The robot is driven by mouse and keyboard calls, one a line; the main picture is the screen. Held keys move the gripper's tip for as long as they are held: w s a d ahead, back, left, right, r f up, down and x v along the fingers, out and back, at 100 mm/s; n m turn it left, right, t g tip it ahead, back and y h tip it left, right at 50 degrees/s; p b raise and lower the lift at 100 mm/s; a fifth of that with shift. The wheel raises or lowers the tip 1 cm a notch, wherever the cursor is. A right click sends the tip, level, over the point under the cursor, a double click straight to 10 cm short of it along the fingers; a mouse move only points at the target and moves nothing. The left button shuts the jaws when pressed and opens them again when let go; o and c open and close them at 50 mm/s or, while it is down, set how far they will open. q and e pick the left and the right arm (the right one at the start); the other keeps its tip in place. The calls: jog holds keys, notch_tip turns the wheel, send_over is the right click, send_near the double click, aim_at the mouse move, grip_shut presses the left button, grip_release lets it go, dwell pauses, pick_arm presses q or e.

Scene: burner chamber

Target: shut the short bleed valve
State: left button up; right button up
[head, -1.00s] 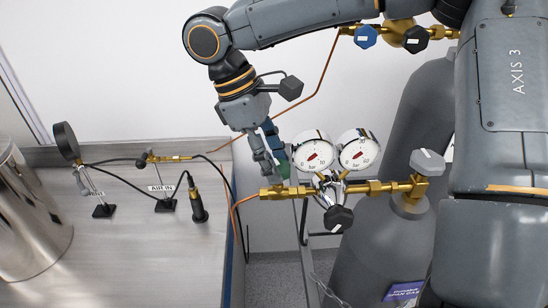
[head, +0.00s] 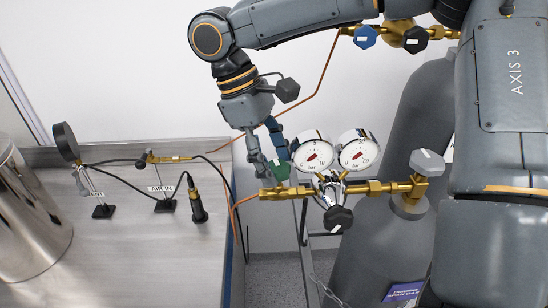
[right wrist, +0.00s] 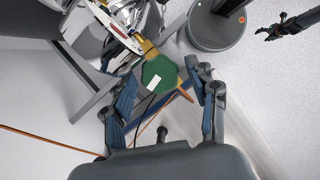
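A green knob (head: 279,171) with a white label sits at the left end of the brass regulator (head: 375,187), beside two round gauges. It also shows in the right wrist view (right wrist: 160,74). No marking I can read tells whether it is the short bleed valve. My right gripper (head: 267,164) is just above and left of it. In the right wrist view its two fingers (right wrist: 168,98) stand apart, one on each side of the green knob, with gaps between. A small dark gripper, apparently my left one (right wrist: 270,26), shows with fingers spread at the upper right.
A black knob (head: 338,219) hangs below the gauges, and a grey knob (head: 427,162) tops the grey cylinder (head: 385,150). A blue knob (head: 365,37) and another black knob (head: 415,39) are on the wall pipe. A bench (head: 130,250) with hoses stands left.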

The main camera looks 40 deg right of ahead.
jog(key=v, duration=0.7)
jog(key=shift+w+r, duration=0.2)
jog(key=shift+r, duration=0.05)
dwell(0.3)
